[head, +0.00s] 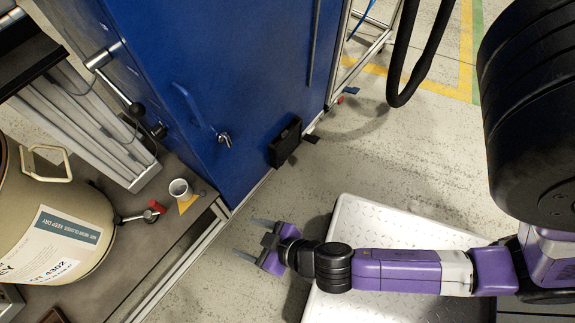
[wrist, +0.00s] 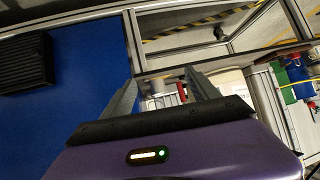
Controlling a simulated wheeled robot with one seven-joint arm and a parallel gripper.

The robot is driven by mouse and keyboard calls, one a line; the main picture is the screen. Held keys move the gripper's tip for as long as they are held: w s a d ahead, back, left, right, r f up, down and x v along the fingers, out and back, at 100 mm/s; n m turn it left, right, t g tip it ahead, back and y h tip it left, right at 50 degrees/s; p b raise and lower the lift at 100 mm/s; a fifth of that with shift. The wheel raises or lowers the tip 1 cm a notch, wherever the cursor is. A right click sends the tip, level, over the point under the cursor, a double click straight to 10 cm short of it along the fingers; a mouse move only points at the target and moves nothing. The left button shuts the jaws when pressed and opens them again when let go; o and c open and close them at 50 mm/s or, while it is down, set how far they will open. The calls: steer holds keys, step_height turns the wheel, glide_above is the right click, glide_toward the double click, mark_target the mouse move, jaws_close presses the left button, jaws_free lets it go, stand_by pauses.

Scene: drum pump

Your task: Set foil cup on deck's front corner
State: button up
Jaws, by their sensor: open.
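The small pale foil cup (head: 180,190) stands upright on the dark deck (head: 158,240), at the edge of a yellow corner patch (head: 188,204) near the blue cabinet. Whether its base overlaps the patch is hard to tell. My gripper (head: 252,240) is open and empty, to the right of the deck's metal edge and apart from the cup. In the wrist view a small pale shape, likely the cup, shows between the open fingers (wrist: 160,88), farther off and partly blurred.
A large beige drum (head: 45,215) with a label stands left on the deck. A red-handled fitting (head: 153,209) lies between drum and cup. The tall blue cabinet (head: 210,90) rises behind the cup. A metal-topped platform (head: 385,225) sits under my arm.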

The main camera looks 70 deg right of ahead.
steer(key=s+d+r+t, duration=0.1)
steer(key=s+r, duration=0.2)
steer(key=r, duration=0.4)
steer(key=s+d+r+n+t, duration=0.1)
steer(key=s+d+r, duration=0.1)
steer(key=s+r, duration=0.2)
steer(key=s+d+r+t+y, duration=0.1)
steer(key=s+d+r+t, duration=0.1)
steer(key=r, duration=0.9)
steer(key=shift+s+d+n, duration=0.25)
steer(key=shift+s+n, duration=0.05)
steer(key=shift+s, duration=0.6)
steer(key=shift+r, duration=0.2)
step_height(320, 180, up, 23)
steer(key=p, duration=2.3)
steer(key=shift+f, duration=0.1)
